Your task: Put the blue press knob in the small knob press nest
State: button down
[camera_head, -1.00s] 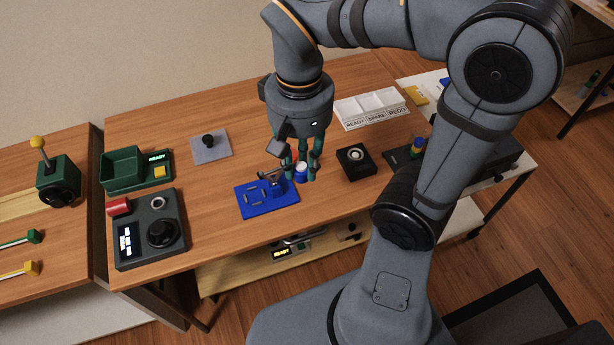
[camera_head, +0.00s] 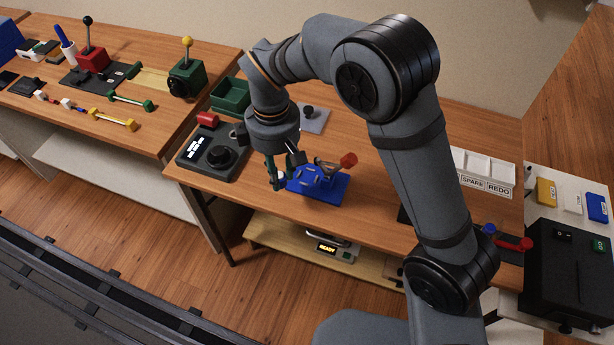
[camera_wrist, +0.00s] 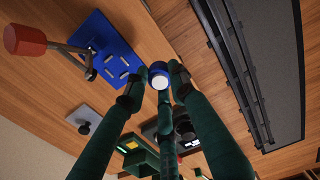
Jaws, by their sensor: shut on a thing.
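The blue press knob (camera_wrist: 160,76), with a white round top, is between the fingertips of my gripper (camera_wrist: 165,82) in the wrist view. My gripper (camera_head: 279,172) is shut on it; the fingers hide the knob in the head view. My gripper is over the wooden table, just left of a blue base plate (camera_head: 325,193). A lever press with a red handle (camera_head: 348,160) stands on that plate, also seen in the wrist view (camera_wrist: 25,40). I cannot tell which part is the nest, or whether the knob touches the table.
A dark control panel (camera_head: 222,167) with a black dial stands left of my gripper. A green bin (camera_head: 231,95) and a grey plate with a black knob (camera_head: 312,117) are behind. A white tray (camera_head: 483,168) is at right. Clear table lies right of the blue plate.

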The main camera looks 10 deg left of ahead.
jog(key=s+a+f+n, duration=0.3)
jog(key=a+f+n, duration=0.1)
jog(key=a, duration=0.4)
jog(key=p, duration=0.5)
send_over(308, 178)
jog(key=shift+s+a+f+n, duration=0.2)
jog(key=shift+s+a+n, duration=0.1)
jog(key=shift+a, duration=0.1)
jog(key=shift+w+d, duration=0.45)
notch_tip(308, 178, down, 3)
jog(key=shift+s+r+p, duration=0.1)
jog(key=shift+s+p, duration=0.05)
jog(key=shift+p, duration=0.2)
jog(key=shift+a+f, duration=0.15)
jog(key=shift+f, duration=0.3)
jog(key=shift+f, duration=0.1)
